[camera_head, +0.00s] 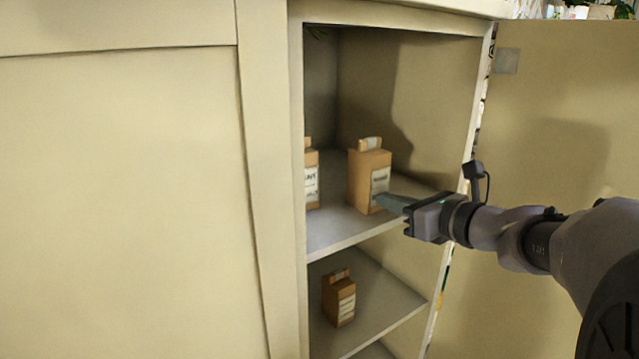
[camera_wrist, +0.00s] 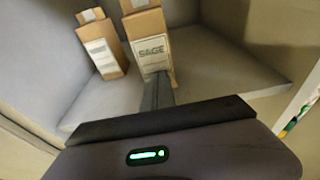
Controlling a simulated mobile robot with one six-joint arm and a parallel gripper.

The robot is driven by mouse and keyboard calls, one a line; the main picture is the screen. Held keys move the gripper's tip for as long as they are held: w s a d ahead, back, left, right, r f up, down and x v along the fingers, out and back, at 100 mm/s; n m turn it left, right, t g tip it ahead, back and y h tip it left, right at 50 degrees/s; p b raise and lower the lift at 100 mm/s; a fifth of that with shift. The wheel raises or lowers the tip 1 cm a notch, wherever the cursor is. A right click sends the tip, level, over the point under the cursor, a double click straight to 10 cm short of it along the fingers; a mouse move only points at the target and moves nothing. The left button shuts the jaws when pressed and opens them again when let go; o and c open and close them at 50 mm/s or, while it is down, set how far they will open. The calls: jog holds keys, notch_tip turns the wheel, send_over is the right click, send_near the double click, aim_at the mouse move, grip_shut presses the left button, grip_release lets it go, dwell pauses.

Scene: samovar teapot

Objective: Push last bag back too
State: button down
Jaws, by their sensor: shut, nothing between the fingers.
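A brown paper bag (camera_head: 368,178) with a white label stands upright on the upper cupboard shelf. In the wrist view the same bag (camera_wrist: 149,43) has a label reading "SAGE". My gripper (camera_head: 388,202) is shut and empty, with its fingertips at the lower front of this bag's label; they seem to touch it, but I cannot be sure. The shut fingers also show in the wrist view (camera_wrist: 158,85). A second bag (camera_head: 312,180) stands to the left, partly hidden by the cupboard frame; it shows whole in the wrist view (camera_wrist: 101,47).
A third bag (camera_head: 338,298) stands on the lower shelf (camera_head: 385,310). The open cupboard door (camera_head: 560,120) is at the right, behind my arm. The upper shelf (camera_head: 335,228) is bare in front of the bags. A closed door panel (camera_head: 120,190) fills the left.

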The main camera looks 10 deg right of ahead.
jog(key=shift+r+x, duration=0.25)
jog(key=shift+x, duration=1.05)
jog(key=shift+r+x, duration=0.25)
jog(key=shift+x, duration=1.05)
jog(key=shift+r+x, duration=0.25)
jog(key=shift+x, duration=1.05)
jog(key=f+v, duration=0.1)
jog(key=v, duration=1.5)
